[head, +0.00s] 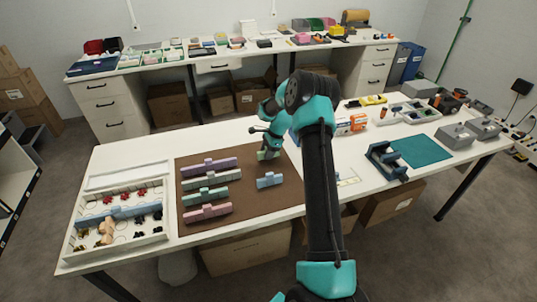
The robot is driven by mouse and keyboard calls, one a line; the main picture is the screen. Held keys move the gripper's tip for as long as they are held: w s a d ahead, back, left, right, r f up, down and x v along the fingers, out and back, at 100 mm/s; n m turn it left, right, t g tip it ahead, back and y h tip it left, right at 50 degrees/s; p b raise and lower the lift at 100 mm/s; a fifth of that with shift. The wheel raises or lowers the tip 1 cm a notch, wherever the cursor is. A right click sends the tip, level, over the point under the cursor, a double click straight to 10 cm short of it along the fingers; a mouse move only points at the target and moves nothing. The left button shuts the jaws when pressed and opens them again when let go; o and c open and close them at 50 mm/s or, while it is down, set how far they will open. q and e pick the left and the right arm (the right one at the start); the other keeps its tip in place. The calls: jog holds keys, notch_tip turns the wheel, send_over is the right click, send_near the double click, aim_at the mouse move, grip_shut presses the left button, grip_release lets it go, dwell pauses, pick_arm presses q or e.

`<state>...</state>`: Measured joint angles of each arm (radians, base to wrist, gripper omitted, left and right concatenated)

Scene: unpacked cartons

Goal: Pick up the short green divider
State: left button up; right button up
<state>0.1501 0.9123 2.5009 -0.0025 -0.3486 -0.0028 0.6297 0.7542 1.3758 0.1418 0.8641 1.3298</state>
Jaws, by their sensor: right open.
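The short green divider (267,156) lies near the far right edge of the brown mat (235,222), small in view and partly covered by my right gripper (268,149). My right gripper is open and points down right over the divider. I cannot tell whether its fingers touch the divider or stand around it. My left gripper is not in view.
A short blue divider (269,181) lies nearer on the mat. Long purple (208,166), grey-green (211,181), green (206,197) and pink (208,213) dividers lie to the left. A white sorting tray (72,262) stands farther left. My right arm hides part of the table.

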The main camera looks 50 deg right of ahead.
grip_shut()
dwell(0.5)
jog(key=shift+r, duration=0.1)
notch_tip(320, 180, up, 10)
jog(key=shift+f, duration=0.1)
dwell(0.4)
dwell(0.5)
